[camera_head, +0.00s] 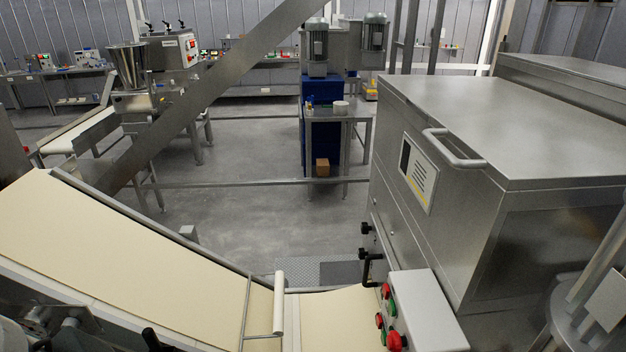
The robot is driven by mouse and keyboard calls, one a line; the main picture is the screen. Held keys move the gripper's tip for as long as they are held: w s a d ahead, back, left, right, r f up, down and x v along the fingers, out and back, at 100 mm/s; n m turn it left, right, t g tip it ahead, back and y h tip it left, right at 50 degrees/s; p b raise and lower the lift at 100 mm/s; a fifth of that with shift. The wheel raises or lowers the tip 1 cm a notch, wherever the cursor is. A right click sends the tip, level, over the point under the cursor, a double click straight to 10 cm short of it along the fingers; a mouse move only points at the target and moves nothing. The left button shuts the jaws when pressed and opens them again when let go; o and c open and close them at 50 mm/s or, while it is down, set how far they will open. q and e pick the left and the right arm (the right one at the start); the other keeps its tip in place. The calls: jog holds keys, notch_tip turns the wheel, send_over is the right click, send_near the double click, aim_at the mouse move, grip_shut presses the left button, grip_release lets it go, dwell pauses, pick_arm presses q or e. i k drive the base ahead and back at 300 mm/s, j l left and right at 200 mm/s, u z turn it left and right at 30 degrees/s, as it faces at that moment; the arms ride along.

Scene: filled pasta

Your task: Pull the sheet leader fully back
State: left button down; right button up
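A pale cream sheet (130,245) lies on a sloping conveyor and runs down from the upper left to the bottom middle. A thin metal frame with a white roller (279,305) stands across its lower end. A further cream stretch (340,318) lies to the right of the roller, towards the big steel machine. I cannot tell whether the two stretches join under the roller, or which part is the leader. Neither of my grippers shows in this view.
A control box (425,310) with red and green buttons stands right of the sheet. Behind it is a large steel machine (500,130) with a handle (455,150). A diagonal steel beam (205,95) crosses the upper left. Open grey floor (250,220) lies beyond the conveyor.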

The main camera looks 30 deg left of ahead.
aim_at(296, 333)
jog(key=u, duration=0.9)
